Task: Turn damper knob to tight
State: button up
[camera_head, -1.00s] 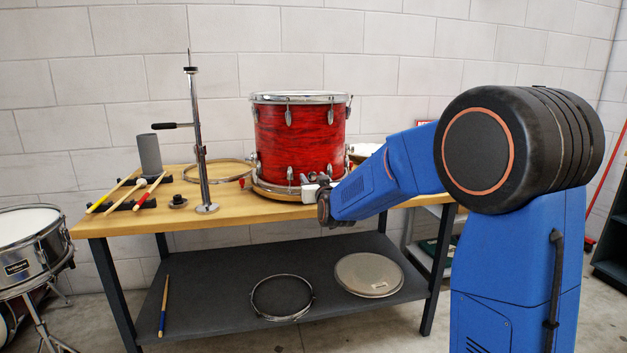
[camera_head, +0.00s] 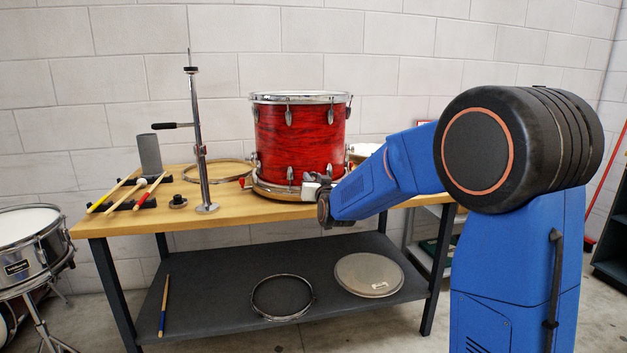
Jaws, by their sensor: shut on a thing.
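A red drum (camera_head: 299,140) with chrome rims and lugs stands upright on a round wooden base on the workbench (camera_head: 240,212). My gripper (camera_head: 313,183) is at the drum's lower front right, close against its shell. It is shut on a small dark part there, which I take to be the damper knob (camera_head: 311,177). The knob is mostly hidden by the white-tipped fingers, and its setting cannot be read.
A chrome stand (camera_head: 201,150) with a side handle rises left of the drum. The lower shelf (camera_head: 210,295) holds a ring and a round pad. A snare drum (camera_head: 28,245) stands at far left.

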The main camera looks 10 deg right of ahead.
jog(key=m, duration=2.7)
jog(key=shift+m, duration=0.3)
jog(key=o, duration=1)
jog(key=shift+r, duration=0.1)
jog(key=shift+s, duration=0.15)
